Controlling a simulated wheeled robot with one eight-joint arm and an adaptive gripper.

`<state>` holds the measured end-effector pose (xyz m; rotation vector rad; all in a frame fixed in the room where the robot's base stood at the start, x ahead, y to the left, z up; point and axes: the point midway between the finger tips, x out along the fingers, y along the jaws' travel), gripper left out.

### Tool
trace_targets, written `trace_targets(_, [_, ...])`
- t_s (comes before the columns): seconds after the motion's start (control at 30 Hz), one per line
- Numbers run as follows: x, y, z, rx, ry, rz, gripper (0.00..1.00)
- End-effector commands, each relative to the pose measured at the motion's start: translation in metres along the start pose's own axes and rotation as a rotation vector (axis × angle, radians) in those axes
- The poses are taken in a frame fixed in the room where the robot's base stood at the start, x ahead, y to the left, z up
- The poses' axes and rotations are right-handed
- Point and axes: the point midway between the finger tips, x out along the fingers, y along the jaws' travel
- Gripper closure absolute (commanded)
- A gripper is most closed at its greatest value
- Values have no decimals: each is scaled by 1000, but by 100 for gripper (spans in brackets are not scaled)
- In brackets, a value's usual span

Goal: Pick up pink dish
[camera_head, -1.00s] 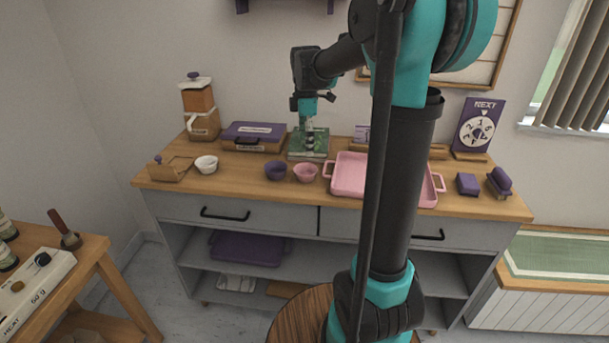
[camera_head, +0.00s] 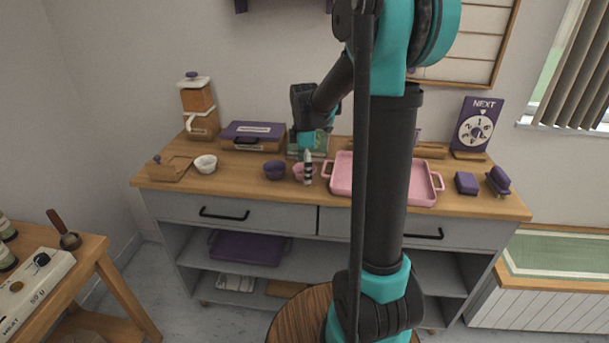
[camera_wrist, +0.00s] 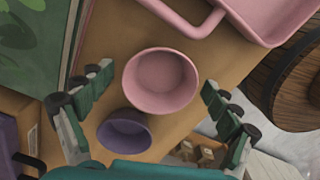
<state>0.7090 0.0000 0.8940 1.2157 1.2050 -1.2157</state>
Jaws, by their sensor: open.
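The pink dish (camera_wrist: 161,82) is a small round empty bowl on the wooden counter. It shows in the wrist view between and slightly beyond my open fingers, apart from both. In the head view the pink dish (camera_head: 299,172) is partly hidden behind my gripper (camera_head: 307,168). In the wrist view my gripper (camera_wrist: 158,108) is open and empty, with one finger on each side of the dish. How high the fingertips are above the counter is hard to tell.
A purple bowl (camera_wrist: 125,131) stands close beside the dish. A pink handled tray (camera_head: 341,180) is to its right, and a white bowl (camera_head: 205,163) is farther left. A green book-like item (camera_wrist: 38,45) lies behind. The counter's front edge (camera_head: 262,193) is close.

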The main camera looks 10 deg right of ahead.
Motion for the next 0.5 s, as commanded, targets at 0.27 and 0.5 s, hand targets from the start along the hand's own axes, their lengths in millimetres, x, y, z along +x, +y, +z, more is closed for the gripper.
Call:
trace_targets(0.27, [0,0,0,0,0,0,31])
trace_targets(0.5, [0,0,0,0,0,0,61])
